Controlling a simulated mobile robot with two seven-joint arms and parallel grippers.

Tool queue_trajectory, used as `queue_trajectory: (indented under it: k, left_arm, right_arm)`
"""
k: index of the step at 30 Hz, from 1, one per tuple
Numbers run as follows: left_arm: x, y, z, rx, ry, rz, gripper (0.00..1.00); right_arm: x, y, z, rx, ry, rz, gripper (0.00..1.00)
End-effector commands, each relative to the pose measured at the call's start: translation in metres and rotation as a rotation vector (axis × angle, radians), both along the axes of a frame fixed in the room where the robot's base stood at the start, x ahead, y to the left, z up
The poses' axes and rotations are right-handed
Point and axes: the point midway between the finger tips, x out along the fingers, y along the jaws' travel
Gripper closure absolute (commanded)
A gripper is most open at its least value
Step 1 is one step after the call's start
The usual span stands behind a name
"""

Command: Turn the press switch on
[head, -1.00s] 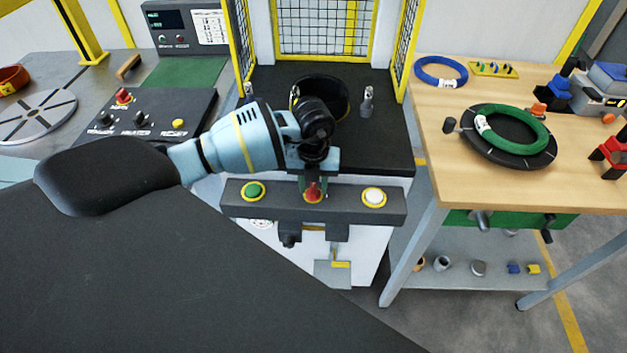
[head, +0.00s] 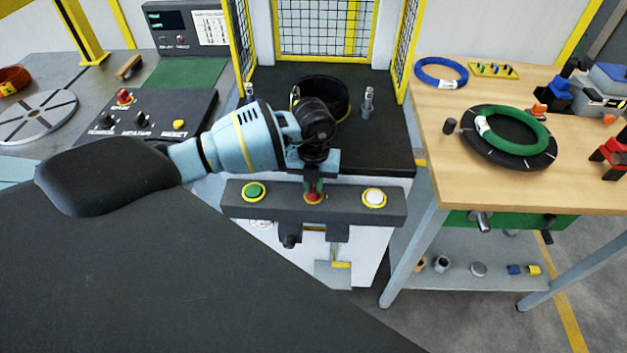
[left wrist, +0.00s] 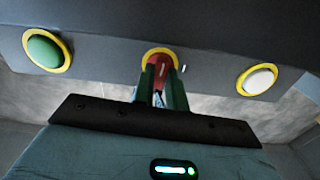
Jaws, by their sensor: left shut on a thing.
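The press (head: 372,150) has a dark control bar (head: 335,199) at its front with a green button (head: 254,190) at left, a red switch (head: 313,196) in the middle and a white button (head: 374,197) at right. My left gripper (head: 314,188) is at the red switch, its fingers shut on it. In the left wrist view the green-padded fingers (left wrist: 161,88) stand on either side of the red switch (left wrist: 160,66), within its yellow ring. The green button (left wrist: 44,49) and white button (left wrist: 258,80) show at the sides. My right gripper is not in view.
A wooden table (head: 450,185) at right holds a green coil (head: 515,130) on a dark disc and a blue coil (head: 441,73). A control panel (head: 150,112) stands at left. Yellow-framed mesh guards (head: 325,28) enclose the press. A pedal (head: 333,270) hangs low in front.

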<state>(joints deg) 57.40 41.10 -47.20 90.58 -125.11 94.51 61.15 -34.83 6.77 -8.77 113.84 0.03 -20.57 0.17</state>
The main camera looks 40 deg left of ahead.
Motion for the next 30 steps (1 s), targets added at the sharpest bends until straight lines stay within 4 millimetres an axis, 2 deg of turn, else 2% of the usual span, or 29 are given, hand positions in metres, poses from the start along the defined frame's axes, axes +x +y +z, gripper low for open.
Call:
queue_trajectory:
  k: [30]
  left_arm:
    - [0.0004,0.0007,0.0,0.001,0.0,-0.913,1.0]
  right_arm:
    - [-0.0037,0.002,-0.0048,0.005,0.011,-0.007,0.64]
